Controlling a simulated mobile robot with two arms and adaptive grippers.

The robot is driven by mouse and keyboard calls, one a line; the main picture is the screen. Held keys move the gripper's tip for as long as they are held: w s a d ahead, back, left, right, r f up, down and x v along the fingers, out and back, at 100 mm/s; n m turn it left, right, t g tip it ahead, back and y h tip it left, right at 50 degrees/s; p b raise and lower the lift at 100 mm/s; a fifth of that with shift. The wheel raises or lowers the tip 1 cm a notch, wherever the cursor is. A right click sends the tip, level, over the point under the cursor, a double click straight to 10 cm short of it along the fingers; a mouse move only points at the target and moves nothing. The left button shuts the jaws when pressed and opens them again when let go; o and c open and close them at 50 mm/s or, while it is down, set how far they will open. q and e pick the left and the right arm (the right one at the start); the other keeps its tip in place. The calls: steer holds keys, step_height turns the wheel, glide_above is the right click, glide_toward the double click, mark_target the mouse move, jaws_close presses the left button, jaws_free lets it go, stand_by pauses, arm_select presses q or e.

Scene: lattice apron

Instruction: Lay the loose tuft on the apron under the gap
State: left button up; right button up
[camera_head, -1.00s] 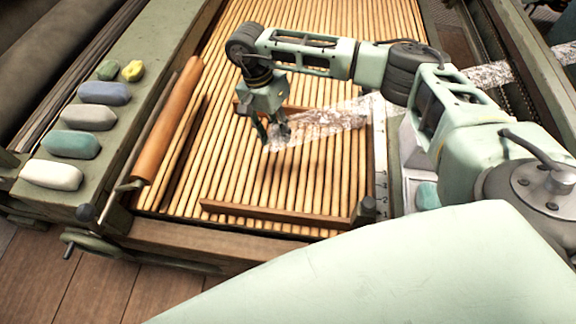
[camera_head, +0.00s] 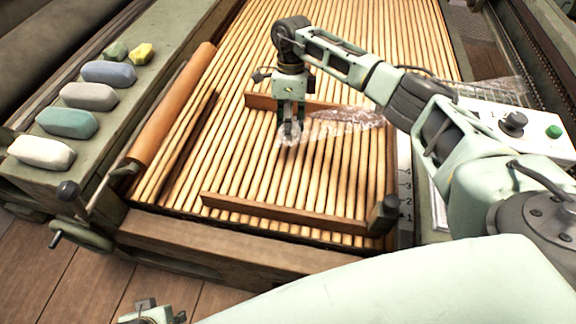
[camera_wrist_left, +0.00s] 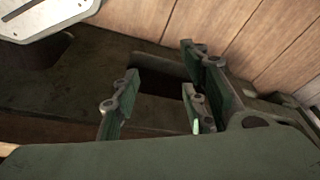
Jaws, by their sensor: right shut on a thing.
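The apron (camera_head: 240,170) is a lattice of pale wooden slats. My right gripper (camera_head: 291,138) points down over its middle, between two brown wooden bars, shut on a whitish, see-through tuft (camera_head: 345,122). The tuft trails from the fingertips to the right, toward my forearm. Whether it touches the slats, I cannot tell. I cannot make out a gap in these views. My left gripper shows only in part at the bottom edge of the head view (camera_head: 152,312); in the left wrist view its fingers (camera_wrist_left: 160,100) are apart and empty.
The near bar (camera_head: 285,214) and far bar (camera_head: 262,101) lie across the slats. An orange-brown roller (camera_head: 172,110) runs along the left side. Several coloured lumps (camera_head: 68,123) sit on the left ledge. A panel with a dark knob (camera_head: 513,122) and green button stands at right.

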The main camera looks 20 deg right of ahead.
glide_above(285, 179)
steer(key=w, duration=0.1)
steer(key=f, duration=0.4)
steer(key=shift+d+f, duration=0.15)
steer(key=shift+d, duration=0.25)
steer(key=shift+s+a+f, duration=0.1)
steer(key=shift+f, duration=0.15)
step_height(285, 179, down, 4)
steer(key=shift+r, duration=0.25)
arm_select(q)
steer(key=shift+r, duration=0.45)
arm_select(e)
steer(key=shift+f, duration=0.1)
steer(key=shift+f, duration=0.1)
steer(key=o, duration=0.9)
steer(key=shift+c, duration=0.2)
arm_select(q)
steer(key=shift+r, duration=0.2)
